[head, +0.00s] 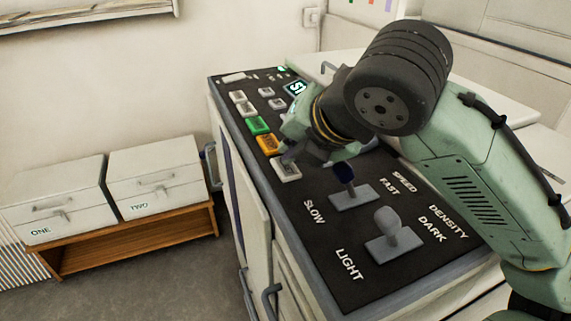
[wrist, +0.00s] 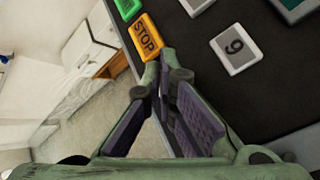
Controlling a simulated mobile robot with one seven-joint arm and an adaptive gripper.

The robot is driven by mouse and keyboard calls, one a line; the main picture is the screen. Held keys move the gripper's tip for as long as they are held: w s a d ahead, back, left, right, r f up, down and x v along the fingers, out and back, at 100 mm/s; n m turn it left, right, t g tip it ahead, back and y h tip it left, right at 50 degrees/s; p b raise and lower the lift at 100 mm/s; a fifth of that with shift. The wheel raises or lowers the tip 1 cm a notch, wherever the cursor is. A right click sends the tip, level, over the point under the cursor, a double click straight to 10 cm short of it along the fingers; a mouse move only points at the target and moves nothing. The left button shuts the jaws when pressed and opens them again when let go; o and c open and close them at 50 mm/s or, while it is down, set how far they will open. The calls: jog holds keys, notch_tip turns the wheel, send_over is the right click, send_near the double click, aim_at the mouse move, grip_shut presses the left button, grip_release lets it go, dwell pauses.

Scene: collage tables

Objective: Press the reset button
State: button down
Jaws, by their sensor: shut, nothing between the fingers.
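A dark control panel (head: 330,235) with several buttons tops a white cabinet. A white button (head: 287,169) lies just below the orange STOP button (head: 268,144) near the panel's left edge. Its label is too small to read, so I cannot tell if it is the reset button. My gripper (head: 288,154) is shut and empty, close above this white button; contact cannot be made out. In the wrist view, my fingertips (wrist: 164,70) are together just beside the orange STOP button (wrist: 146,37), and the white button is hidden.
A green button (head: 258,125) is above STOP. A speed lever (head: 345,181) and a density lever (head: 391,231) stand up from the panel. White boxes (head: 155,175) sit on a low wooden shelf at left.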

aim_at(292, 165)
jog(key=shift+s+a+f+b, duration=0.1)
jog(key=shift+s+f+b, duration=0.15)
jog(key=shift+f+b, duration=0.4)
dwell(0.6)
jog(key=shift+p, duration=0.3)
jog(key=shift+w+r+p, duration=0.1)
jog(key=shift+r+p, duration=0.2)
jog(key=shift+p, duration=0.1)
jog(key=shift+d+r, duration=0.1)
jog(key=shift+d, duration=0.1)
jog(key=shift+w+d+r+p, duration=0.1)
jog(key=shift+w+r+p, duration=0.05)
jog(key=shift+r+p, duration=0.35)
notch_tip(292, 165, up, 4)
jog(key=p, duration=0.3)
jog(key=shift+r+p, duration=0.25)
jog(key=shift+p, duration=0.05)
jog(key=shift+f, duration=0.1)
